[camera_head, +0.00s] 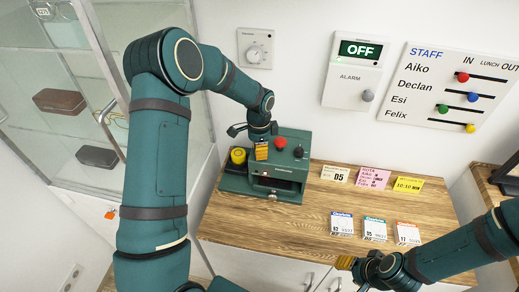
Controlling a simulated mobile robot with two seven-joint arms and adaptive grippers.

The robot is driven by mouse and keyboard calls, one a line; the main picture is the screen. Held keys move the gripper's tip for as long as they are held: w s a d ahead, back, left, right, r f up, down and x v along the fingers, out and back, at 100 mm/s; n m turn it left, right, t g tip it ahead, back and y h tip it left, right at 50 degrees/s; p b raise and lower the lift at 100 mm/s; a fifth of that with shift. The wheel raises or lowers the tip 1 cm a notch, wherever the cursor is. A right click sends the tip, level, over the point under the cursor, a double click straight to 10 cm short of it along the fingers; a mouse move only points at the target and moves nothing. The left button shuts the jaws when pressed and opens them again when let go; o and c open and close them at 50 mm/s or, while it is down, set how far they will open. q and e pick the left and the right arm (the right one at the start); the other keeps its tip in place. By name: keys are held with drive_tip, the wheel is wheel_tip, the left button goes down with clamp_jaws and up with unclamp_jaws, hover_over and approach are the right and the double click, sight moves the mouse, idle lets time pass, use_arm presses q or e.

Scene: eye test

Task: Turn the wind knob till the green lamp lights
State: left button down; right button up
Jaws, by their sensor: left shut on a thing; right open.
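A green machine (290,190) stands on the wooden counter, with a red knob (280,143) and a dark round knob (298,152) on top. A yellow round part (238,156) sits at its left. My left gripper (261,151) is at the machine's top, between the yellow part and the red knob. It is shut on what seems to be the wind knob, mostly hidden by the fingers. A small pale red spot (265,172) shows on the front; I see no clearly lit green lamp on the machine. My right gripper (350,267) is open and empty by the counter's front edge.
Several cards lie on the counter (310,225), right of the machine. On the wall are a dial (254,52), an alarm box (352,92) reading OFF and a staff board (425,75). A glass cabinet (30,130) stands at the left.

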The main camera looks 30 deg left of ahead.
use_arm(q)
drive_tip(key=m+p, duration=0.1)
drive_tip(key=m, duration=0.5)
drive_tip(key=m+p, duration=0.1)
drive_tip(key=m, duration=0.4)
drive_tip(key=shift+m+y, duration=0.3)
drive_tip(key=shift+m, duration=0.1)
drive_tip(key=m+p, duration=0.2)
drive_tip(key=m, duration=0.4)
drive_tip(key=shift+s+d+p, duration=0.1)
drive_tip(key=shift+p, duration=0.25)
drive_tip(key=shift+f+m+p, duration=0.1)
drive_tip(key=shift+m+p, duration=0.85)
drive_tip(key=shift+m, duration=1.75)
drive_tip(key=c, duration=0.6)
unclamp_jaws()
drive_tip(key=shift+c, duration=0.2)
